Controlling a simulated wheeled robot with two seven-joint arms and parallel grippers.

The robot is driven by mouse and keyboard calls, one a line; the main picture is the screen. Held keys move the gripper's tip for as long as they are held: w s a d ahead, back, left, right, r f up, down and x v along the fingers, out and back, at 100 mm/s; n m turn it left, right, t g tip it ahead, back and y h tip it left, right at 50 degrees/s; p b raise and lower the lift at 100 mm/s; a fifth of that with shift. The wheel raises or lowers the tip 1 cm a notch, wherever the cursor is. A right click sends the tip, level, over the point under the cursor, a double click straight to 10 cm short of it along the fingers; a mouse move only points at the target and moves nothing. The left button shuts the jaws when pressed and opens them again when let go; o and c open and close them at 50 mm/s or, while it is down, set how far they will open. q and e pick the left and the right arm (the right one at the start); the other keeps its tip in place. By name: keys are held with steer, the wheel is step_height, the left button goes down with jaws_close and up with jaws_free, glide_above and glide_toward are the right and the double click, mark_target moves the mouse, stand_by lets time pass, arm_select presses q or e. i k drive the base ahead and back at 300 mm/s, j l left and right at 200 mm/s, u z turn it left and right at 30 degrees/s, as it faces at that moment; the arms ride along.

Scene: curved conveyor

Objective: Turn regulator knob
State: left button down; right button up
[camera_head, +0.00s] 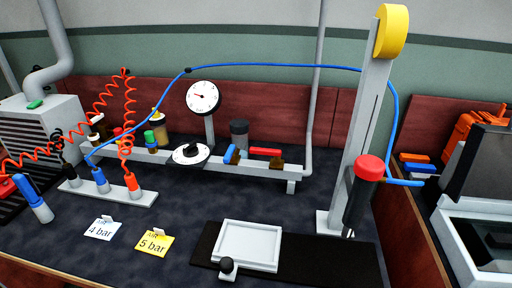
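A white round dial disc with a black knob (190,151) in its middle sits on the grey raised rail, left of centre; it looks like the regulator knob. A round white pressure gauge (203,97) with a red needle stands on a post just behind it. The gauge's numbers are too small to read. Neither of my grippers is in view, and nothing touches the knob.
A blue-handled valve (232,154) and a red-handled valve (265,151) sit right of the knob. Cards read 4 bar (101,230) and 5 bar (154,244). A white tray (247,246) lies in front. A tall post (367,110) stands right, beside a hanging red-topped tool (363,192).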

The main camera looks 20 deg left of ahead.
mark_target(190, 151)
steer(key=u, duration=1.55)
